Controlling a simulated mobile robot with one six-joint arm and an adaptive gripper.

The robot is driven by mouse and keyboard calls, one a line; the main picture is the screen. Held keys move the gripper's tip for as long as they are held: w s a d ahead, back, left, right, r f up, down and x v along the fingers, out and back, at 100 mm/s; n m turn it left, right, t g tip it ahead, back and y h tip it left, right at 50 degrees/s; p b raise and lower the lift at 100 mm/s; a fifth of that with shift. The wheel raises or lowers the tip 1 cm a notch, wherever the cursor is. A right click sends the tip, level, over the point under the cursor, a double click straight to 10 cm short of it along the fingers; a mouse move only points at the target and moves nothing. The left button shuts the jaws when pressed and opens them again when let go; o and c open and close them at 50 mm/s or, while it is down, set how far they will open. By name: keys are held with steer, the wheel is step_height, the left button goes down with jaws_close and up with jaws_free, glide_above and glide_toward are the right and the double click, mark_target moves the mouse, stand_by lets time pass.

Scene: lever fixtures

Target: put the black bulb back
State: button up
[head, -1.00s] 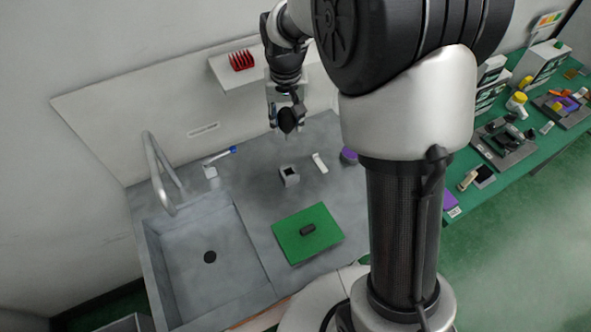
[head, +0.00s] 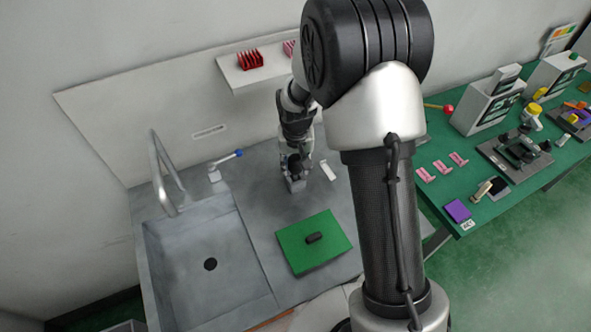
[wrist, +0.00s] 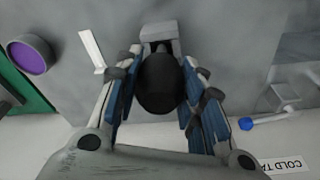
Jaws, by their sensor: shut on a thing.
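The black bulb (wrist: 160,84) is between the blue-lined fingers of my gripper (wrist: 158,100), which is shut on it. In the head view my gripper (head: 294,160) points down at the grey counter, right over a small grey square holder (head: 297,184). The holder also shows in the wrist view (wrist: 158,30), just beyond the bulb. The bulb hides part of the holder, and I cannot tell whether the bulb's lower end is inside it.
A white strip (head: 328,171) lies close right of the holder. A green mat (head: 326,250) with a black cylinder (head: 314,238) lies nearer. A sink (head: 190,276) and a blue-tipped lever (head: 228,157) are on the left. A shelf with a red rack (head: 250,59) hangs behind.

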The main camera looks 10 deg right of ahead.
mark_target(295, 169)
steer(key=shift+f, duration=1.4)
steer(key=shift+f+b, duration=0.15)
steer(key=shift+b, duration=0.2)
steer(key=o, duration=0.7)
steer(key=r+p, duration=0.1)
steer(key=r, duration=0.3)
steer(key=s+r+p, duration=0.1)
steer(key=r, duration=0.3)
steer(key=r+p, duration=0.1)
steer(key=r, duration=0.2)
steer(key=shift+s+a+r, duration=0.2)
steer(key=shift+s+r, duration=0.1)
steer(key=shift+r, duration=0.1)
steer(key=s+r, duration=0.5)
steer(key=r, duration=0.4)
steer(key=s+r+t, duration=0.1)
steer(key=s+r, duration=0.2)
steer(key=s, duration=0.4)
steer(key=s+r+n+t, duration=0.1)
steer(key=s+r, duration=0.2)
steer(key=s, duration=0.5)
steer(key=s+r+n, duration=0.1)
steer(key=s+r, duration=0.2)
steer(key=s, duration=0.4)
steer(key=shift+s+d+t, duration=0.2)
steer(key=shift+d+t, duration=0.05)
steer(key=shift+t, duration=0.15)
